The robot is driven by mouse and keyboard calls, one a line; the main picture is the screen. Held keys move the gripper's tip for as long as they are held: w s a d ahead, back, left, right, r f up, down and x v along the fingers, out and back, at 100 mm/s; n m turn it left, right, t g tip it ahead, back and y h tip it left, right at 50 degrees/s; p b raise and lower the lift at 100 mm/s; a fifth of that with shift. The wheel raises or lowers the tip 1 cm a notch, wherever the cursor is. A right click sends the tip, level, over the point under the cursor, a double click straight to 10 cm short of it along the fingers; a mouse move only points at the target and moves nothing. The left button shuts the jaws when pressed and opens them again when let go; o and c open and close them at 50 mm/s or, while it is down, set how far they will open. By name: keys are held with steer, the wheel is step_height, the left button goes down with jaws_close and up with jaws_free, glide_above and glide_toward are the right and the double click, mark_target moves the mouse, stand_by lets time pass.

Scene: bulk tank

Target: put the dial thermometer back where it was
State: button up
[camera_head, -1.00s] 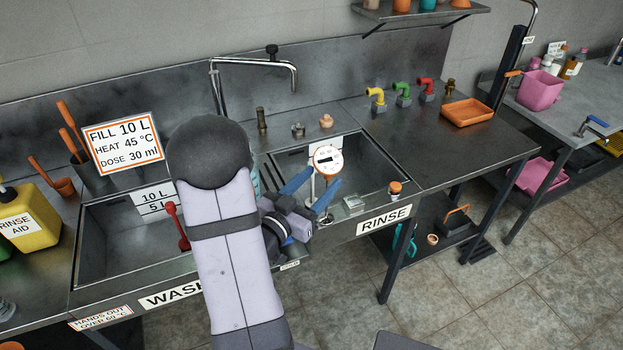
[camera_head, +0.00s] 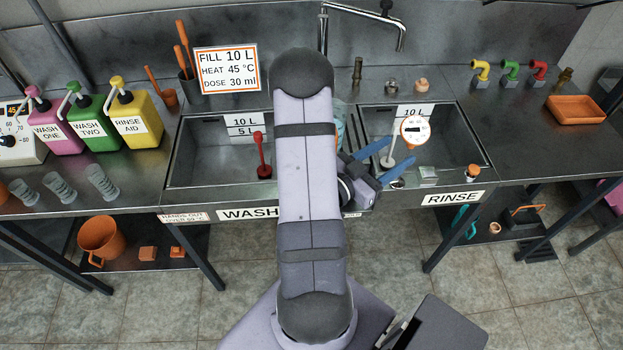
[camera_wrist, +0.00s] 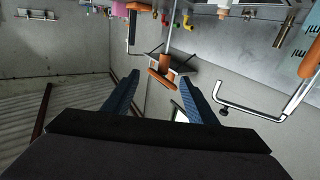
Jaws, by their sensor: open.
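The dial thermometer (camera_head: 415,131) has a round white face with an orange edge and a small dark window. It stands at the rinse sink (camera_head: 478,160), in front of its back wall in the head view. My gripper (camera_head: 402,160) is open over this sink, its blue fingers pointing right, the dial just beyond their tips. In the wrist view an orange part with a metal stem, apparently the thermometer (camera_wrist: 160,80) seen edge-on, shows beyond and between the open fingertips. I cannot tell whether anything touches it. Its lower end is not clear in the head view.
A white long-handled tool (camera_head: 388,158) stands in the rinse sink, close to my fingers. A red one (camera_head: 263,158) is in the wash sink (camera_head: 205,150). The tall tap (camera_head: 402,35) rises behind. Coloured taps (camera_head: 510,70) and an orange tray (camera_head: 576,110) are at right.

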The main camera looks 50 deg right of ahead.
steer(key=w+a+f+n+t+y, duration=0.2)
steer(key=w+a+f+t+y, duration=0.15)
steer(key=w, duration=0.55)
steer(key=w+a+f+n+t+y, duration=0.2)
steer(key=w+a+f+t+y, duration=0.15)
steer(key=w, duration=0.45)
steer(key=w+a+n+t+y, duration=0.3)
steer(key=w+a+n+y, duration=0.2)
steer(key=w+a, duration=0.6)
steer(key=s+a+n+y, duration=0.3)
steer(key=a+n+y, duration=0.1)
steer(key=a, duration=0.8)
steer(key=s+a+r+n+g+y, duration=0.1)
steer(key=s+a+r+n+g, duration=0.2)
steer(key=s+a+n+g, duration=0.3)
steer(key=s+a+n, duration=0.1)
steer(key=s+a, duration=0.3)
steer(key=s, duration=0.2)
steer(key=shift+s+y, duration=0.3)
steer(key=shift+y, duration=0.1)
